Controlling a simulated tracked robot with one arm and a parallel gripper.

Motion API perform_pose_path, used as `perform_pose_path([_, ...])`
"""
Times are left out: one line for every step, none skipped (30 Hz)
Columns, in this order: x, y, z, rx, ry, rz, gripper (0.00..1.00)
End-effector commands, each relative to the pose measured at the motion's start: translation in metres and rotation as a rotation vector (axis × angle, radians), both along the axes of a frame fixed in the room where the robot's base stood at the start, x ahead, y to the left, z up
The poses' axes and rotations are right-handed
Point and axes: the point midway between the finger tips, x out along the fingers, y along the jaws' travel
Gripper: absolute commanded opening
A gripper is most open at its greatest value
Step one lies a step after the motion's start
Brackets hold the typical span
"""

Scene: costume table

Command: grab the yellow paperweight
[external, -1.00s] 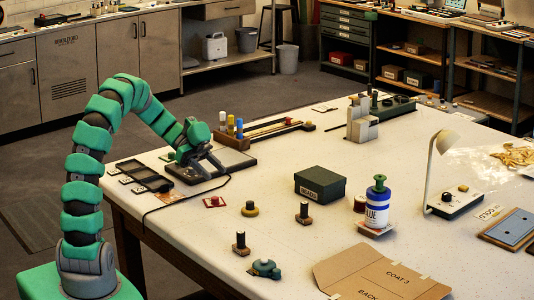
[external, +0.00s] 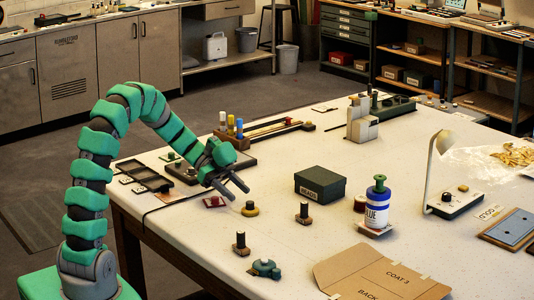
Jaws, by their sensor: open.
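The yellow paperweight (external: 250,211) is a low round yellow base with a dark knob on top. It stands upright on the white table, left of the middle. My gripper (external: 241,190) is open, its two grey fingers pointing down and right. In the picture the fingertips are just above and left of the paperweight, apart from it. Nothing shows between the fingers. How high they are over the table is hard to tell.
Dark-knobbed weights stand nearby, one on a brown base (external: 304,213), one front left (external: 241,244), one teal (external: 265,268). A dark green box (external: 320,184) and glue bottle (external: 377,204) stand to the right.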

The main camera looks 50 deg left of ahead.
Motion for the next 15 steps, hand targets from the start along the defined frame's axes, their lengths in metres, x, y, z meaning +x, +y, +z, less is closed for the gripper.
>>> perform_pose_path([0.001,-0.007,-0.004,-0.003,0.0,-0.004,0.49])
perform_pose_path([0.002,-0.01,-0.005,-0.003,0.001,-0.005,0.49])
perform_pose_path([0.003,-0.014,-0.008,-0.003,0.0,-0.004,0.49])
perform_pose_path([0.005,-0.016,-0.009,-0.003,0.0,-0.003,0.49])
perform_pose_path([0.005,-0.019,-0.011,-0.002,0.0,-0.002,0.49])
perform_pose_path([0.006,-0.023,-0.013,-0.001,0.001,-0.002,0.49])
perform_pose_path([0.006,-0.026,-0.014,-0.001,0.001,-0.003,0.49])
perform_pose_path([0.006,-0.028,-0.015,-0.001,0.002,-0.004,0.49])
perform_pose_path([0.007,-0.03,-0.016,-0.001,0.001,-0.003,0.49])
perform_pose_path([0.007,-0.032,-0.017,-0.002,0.002,-0.002,0.49])
perform_pose_path([0.007,-0.033,-0.017,-0.002,0.002,-0.002,0.49])
perform_pose_path([0.008,-0.034,-0.018,-0.002,0.002,-0.002,0.49])
perform_pose_path([0.008,-0.035,-0.018,-0.002,0.001,-0.001,0.49])
perform_pose_path([0.008,-0.035,-0.018,-0.002,0.001,-0.001,0.49])
perform_pose_path([0.008,-0.035,-0.018,-0.001,0.001,0.0,0.49])
